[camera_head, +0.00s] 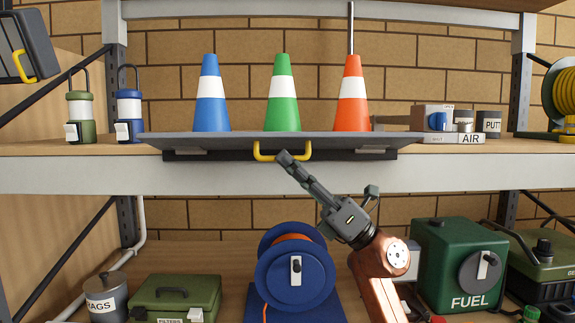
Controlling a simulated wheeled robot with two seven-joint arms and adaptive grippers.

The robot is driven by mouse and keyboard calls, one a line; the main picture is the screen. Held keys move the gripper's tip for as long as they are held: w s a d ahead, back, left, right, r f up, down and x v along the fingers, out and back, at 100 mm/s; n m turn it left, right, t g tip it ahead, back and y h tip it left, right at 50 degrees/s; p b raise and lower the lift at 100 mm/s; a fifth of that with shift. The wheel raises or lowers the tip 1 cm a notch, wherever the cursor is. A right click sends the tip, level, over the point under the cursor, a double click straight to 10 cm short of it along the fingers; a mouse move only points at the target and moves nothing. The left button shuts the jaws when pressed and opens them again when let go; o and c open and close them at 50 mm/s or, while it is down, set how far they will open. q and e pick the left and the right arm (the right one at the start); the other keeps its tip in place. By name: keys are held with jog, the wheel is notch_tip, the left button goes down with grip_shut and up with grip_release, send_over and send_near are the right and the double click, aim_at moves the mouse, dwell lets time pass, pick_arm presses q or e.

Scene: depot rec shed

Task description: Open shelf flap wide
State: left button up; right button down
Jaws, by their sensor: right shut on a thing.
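The shelf flap (215,140) is a wide grey panel at the front of the upper shelf. I see it nearly edge-on, roughly level, with a dark strip below it. A yellow handle (257,151) is fixed at the middle of its near side. My right gripper (285,158) reaches up from the lower right and is shut on the right part of the handle, hiding some of it. My left gripper is not in view.
Blue (210,95), green (282,95) and orange (352,95) cones stand upright just above the flap's edge; their bases are hidden. Lanterns (80,115) are at left. Below are a blue reel (290,272) and a green fuel can (455,262). A pale shelf beam (80,175) crosses the view.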

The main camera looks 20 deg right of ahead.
jog(key=c, duration=2)
grip_release()
jog(key=shift+w, duration=0.15)
jog(key=shift+c, duration=0.2)
jog(key=shift+d+f, duration=0.1)
jog(key=v, duration=1.2)
jog(key=shift+c, duration=0.2)
